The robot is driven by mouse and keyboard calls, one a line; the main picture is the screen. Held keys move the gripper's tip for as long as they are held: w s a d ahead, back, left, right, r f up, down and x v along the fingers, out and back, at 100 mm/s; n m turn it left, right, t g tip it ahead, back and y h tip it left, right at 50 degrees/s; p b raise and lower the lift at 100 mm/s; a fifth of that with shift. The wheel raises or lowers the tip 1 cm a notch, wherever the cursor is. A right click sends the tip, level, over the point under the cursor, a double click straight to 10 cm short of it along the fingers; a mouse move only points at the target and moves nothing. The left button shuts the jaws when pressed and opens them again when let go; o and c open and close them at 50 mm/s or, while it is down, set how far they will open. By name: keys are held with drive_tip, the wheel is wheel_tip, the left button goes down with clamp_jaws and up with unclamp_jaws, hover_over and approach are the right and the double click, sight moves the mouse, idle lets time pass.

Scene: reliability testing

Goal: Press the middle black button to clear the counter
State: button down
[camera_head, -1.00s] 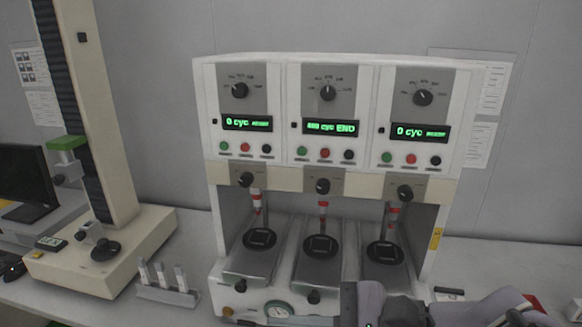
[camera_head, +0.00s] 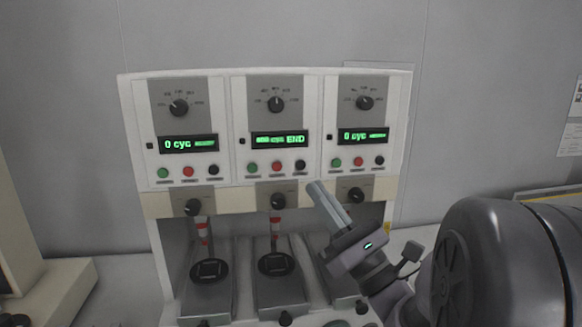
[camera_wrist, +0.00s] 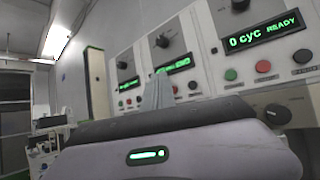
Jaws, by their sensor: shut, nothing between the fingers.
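The white test machine has three panels side by side. The middle panel's display (camera_head: 279,139) reads a count followed by "END"; its digits are blurred. Below it are a green button (camera_head: 252,169), a red button (camera_head: 276,167) and the middle black button (camera_head: 300,166). My gripper (camera_head: 314,187) is shut and empty, its fingertips just below and right of that black button, in front of the machine. No contact with the button shows. In the wrist view my gripper's fingers (camera_wrist: 157,92) point at the panels and cover part of the middle button row.
The left display (camera_head: 188,144) and right display (camera_head: 362,135) read "0 cyc". Each side panel has its own black button, at left (camera_head: 213,170) and right (camera_head: 379,160). Black knobs, like the middle lower one (camera_head: 278,201), stick out below. Sample stations (camera_head: 278,265) lie underneath.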

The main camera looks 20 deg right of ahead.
drive_tip(key=p, duration=0.4)
approach(301, 165)
drive_tip(key=w+a+r, duration=0.2)
drive_tip(key=w+r, duration=0.1)
drive_tip(key=r, duration=0.1)
drive_tip(key=shift+w+a+r, duration=0.2)
drive_tip(key=shift+a+r, duration=0.15)
drive_tip(key=shift+r, duration=0.05)
drive_tip(key=shift+w, duration=0.1)
idle(1.2)
drive_tip(key=shift+w+d, duration=0.1)
drive_tip(key=shift+w, duration=0.2)
drive_tip(key=shift+w+d, duration=0.1)
drive_tip(key=shift+w, duration=0.25)
idle(0.5)
idle(0.4)
drive_tip(key=shift+s+a+b, duration=0.2)
drive_tip(key=shift+s+b, duration=0.15)
drive_tip(key=shift+s, duration=0.4)
drive_tip(key=shift+s, duration=0.1)
